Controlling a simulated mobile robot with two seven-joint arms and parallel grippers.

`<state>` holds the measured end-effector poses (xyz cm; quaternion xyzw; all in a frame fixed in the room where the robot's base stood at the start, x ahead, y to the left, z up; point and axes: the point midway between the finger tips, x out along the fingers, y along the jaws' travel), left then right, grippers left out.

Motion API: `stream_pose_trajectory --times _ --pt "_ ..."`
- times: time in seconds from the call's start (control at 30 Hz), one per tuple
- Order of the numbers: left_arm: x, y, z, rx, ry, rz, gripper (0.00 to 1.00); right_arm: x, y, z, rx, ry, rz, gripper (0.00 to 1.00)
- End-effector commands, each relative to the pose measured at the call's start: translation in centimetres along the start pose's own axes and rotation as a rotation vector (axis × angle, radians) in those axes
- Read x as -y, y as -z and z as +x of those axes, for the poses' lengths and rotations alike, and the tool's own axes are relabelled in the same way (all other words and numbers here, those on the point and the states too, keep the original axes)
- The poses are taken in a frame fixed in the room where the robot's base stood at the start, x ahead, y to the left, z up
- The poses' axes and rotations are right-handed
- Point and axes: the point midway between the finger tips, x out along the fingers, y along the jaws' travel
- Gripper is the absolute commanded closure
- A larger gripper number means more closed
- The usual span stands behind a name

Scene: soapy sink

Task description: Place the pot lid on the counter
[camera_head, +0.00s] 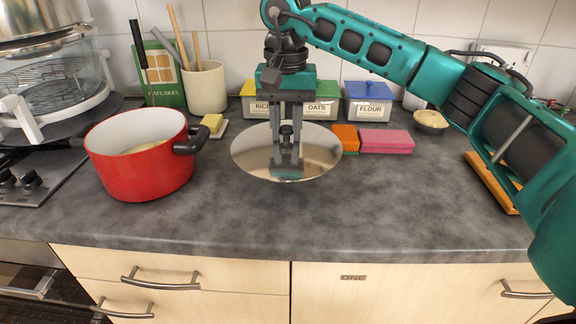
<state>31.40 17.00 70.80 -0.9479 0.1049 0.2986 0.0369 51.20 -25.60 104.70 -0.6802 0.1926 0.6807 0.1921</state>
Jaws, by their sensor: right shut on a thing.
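The pot lid (252,155) is a round, shiny metal disc with a dark knob at its middle. It is at or just above the grey counter (240,212), in the middle of the head view; I cannot tell whether it touches. My right gripper (286,132) comes down from above and is shut on the lid's knob. The lid looks about level and mirrors the fingers. The red pot (140,172) with black handles stands uncovered to the left of the lid. My left gripper is not in view.
An orange sponge (346,138) and a pink block (386,141) lie just right of the lid. Canisters marked OATS (320,108) and FLOUR (368,104) stand behind. A butter dish (212,124) is at the lid's left. The front counter strip is clear.

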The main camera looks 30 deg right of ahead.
Motion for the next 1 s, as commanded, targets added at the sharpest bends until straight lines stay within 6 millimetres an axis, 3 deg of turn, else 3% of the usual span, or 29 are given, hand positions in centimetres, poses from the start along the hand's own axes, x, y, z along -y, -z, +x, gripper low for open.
stream_pose_trajectory --times 0.1,0.37,0.6,1.0 --pt "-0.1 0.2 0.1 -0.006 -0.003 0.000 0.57 0.0 0.0 2.5 0.001 0.000 0.000 1.00" --pt "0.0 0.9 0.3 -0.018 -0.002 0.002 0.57 0.0 0.0 4.6 0.000 0.001 0.000 1.00" --pt "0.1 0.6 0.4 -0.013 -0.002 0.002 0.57 0.0 0.0 8.0 0.000 0.000 0.000 1.00" --pt "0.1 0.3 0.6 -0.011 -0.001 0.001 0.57 0.0 0.0 8.7 -0.001 0.002 0.000 1.00"
